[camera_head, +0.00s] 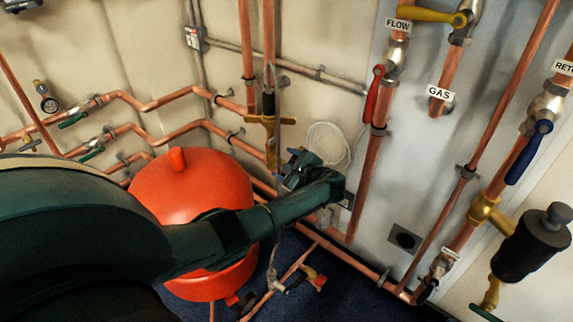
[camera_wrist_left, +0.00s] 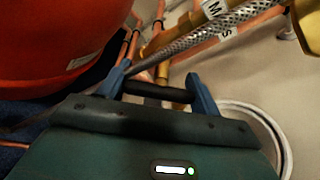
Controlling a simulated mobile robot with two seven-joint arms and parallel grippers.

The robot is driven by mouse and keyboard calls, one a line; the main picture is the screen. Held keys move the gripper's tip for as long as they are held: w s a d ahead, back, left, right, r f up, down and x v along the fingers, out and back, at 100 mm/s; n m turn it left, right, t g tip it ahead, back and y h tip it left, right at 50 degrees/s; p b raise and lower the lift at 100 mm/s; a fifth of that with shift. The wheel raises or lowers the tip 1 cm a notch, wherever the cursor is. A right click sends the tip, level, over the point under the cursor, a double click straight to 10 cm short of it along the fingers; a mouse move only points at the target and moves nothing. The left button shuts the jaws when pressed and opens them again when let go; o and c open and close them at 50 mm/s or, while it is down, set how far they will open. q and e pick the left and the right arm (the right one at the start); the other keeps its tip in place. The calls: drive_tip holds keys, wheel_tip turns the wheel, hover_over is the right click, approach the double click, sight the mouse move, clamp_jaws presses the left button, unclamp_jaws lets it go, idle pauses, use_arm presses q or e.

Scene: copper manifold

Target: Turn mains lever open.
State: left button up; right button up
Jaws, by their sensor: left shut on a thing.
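In the left wrist view, the mains lever (camera_wrist_left: 155,90) is a dark bar lying crosswise between the two blue fingers of my left gripper (camera_wrist_left: 160,92). The gripper is shut on it. A white label (camera_wrist_left: 215,9), partly hidden by a braided hose, shows an M and an S just beyond. In the head view my left gripper (camera_head: 300,170) is low by the wall, right of the red tank. The lever cannot be made out there, and my arm covers much of that area. My right gripper is not in view.
The red tank (camera_head: 180,195) stands close beside my left arm. Copper pipes (camera_head: 372,170) run along the wall, with a red lever (camera_head: 373,95), a yellow lever (camera_head: 430,14) and a blue lever (camera_head: 528,152).

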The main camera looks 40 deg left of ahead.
use_arm(q)
drive_tip(key=shift+c, duration=1.3)
drive_tip(key=n+t+y+b, duration=0.1)
drive_tip(key=n+b, duration=0.2)
drive_tip(key=n, duration=0.1)
drive_tip(key=n+t+y+b, duration=0.1)
drive_tip(key=n+t+b, duration=0.1)
drive_tip(key=n+b, duration=0.2)
drive_tip(key=shift+w+t, duration=0.1)
drive_tip(key=shift+t, duration=0.2)
drive_tip(key=shift+r+n, duration=0.15)
drive_tip(key=shift+n, duration=0.25)
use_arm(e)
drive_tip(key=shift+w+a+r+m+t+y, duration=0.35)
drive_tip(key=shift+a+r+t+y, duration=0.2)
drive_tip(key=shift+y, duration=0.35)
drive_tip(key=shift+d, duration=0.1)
